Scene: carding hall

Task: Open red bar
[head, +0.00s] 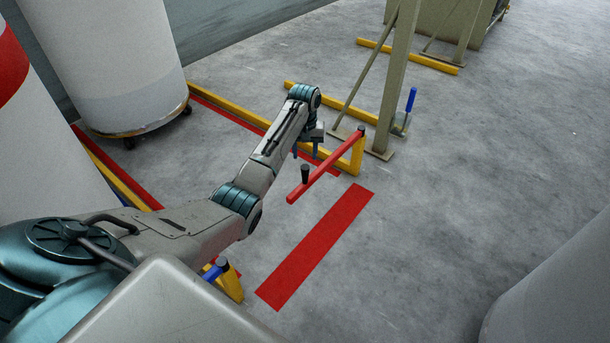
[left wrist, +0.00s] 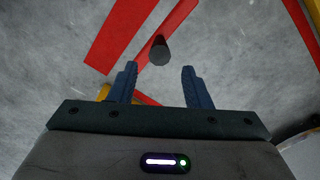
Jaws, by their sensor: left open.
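The red bar (head: 325,167) runs from a yellow post (head: 357,152) toward the lower left in the head view, its near end over bare floor. A dark upright knob (head: 305,174) stands near that end. My left gripper (head: 306,152) is open just behind the knob in the head view. In the left wrist view, the knob (left wrist: 160,51) lies just ahead of the open left gripper (left wrist: 159,69), centred between the blue fingertips and not gripped. Part of the bar (left wrist: 165,32) shows beside it. My right gripper is not in view.
A yellow post with a blue piece (head: 217,268) stands at lower left, partly behind my arm. A red floor strip (head: 315,247) lies right of the bar. White drums (head: 110,65) stand at left; a beige frame (head: 394,90) stands behind.

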